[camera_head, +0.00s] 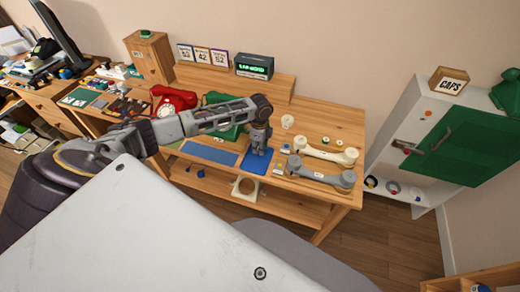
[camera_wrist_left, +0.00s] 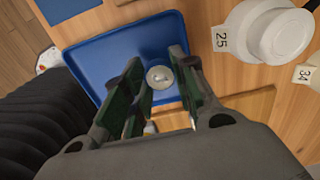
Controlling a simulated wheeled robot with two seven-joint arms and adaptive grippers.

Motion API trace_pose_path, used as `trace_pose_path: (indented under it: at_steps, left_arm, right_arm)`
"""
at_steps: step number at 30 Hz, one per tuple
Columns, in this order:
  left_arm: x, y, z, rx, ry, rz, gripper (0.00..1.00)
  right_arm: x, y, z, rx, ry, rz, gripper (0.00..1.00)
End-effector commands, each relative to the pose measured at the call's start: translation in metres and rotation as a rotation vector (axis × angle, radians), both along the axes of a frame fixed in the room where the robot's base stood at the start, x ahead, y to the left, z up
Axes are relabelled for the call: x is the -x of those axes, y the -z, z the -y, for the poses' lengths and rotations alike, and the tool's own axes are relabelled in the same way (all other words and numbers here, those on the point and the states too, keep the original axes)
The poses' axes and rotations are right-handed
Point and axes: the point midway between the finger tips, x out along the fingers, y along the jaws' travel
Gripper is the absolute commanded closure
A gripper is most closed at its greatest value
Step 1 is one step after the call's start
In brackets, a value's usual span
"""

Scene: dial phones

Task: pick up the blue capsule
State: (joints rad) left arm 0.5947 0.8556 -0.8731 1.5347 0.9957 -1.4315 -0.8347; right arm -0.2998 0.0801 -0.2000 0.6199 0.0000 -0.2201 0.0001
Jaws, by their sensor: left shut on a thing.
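My left gripper (camera_head: 258,149) points down over a blue tray (camera_head: 253,168) on the wooden table. In the left wrist view, its two green-padded fingers (camera_wrist_left: 162,78) are shut on a small round capsule (camera_wrist_left: 159,77). The capsule's visible face is pale grey with a lighter centre, and I see no blue on it. The fingers hide its sides. The blue tray (camera_wrist_left: 88,62) lies under the fingers, and I cannot tell whether the capsule touches it. In the head view the capsule is hidden by the gripper. My right gripper is not in view.
A grey handset (camera_head: 320,174) and a cream handset (camera_head: 325,151) lie right of the tray. A red phone (camera_head: 175,99) and a green phone (camera_head: 222,130) stand left. A white cabinet (camera_head: 408,122) stands at right.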

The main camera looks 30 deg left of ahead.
Motion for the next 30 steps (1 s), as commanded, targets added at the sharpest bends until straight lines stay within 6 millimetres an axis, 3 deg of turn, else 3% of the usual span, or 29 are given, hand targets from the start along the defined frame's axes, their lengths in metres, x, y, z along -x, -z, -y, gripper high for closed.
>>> trace_pose_path:
  at_steps: [15, 21, 30]
  left_arm:
    - [-0.001, -0.071, 0.0, 0.0, 0.0, 0.002, 0.94]
    - [0.0, -0.083, 0.0, 0.001, 0.0, 0.001, 0.94]
    - [0.0, -0.084, 0.0, 0.0, 0.0, 0.0, 0.94]
  right_arm:
    - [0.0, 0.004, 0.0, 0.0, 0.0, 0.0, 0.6]
    - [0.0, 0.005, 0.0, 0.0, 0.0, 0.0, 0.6]
    - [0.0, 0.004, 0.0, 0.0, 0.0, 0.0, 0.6]
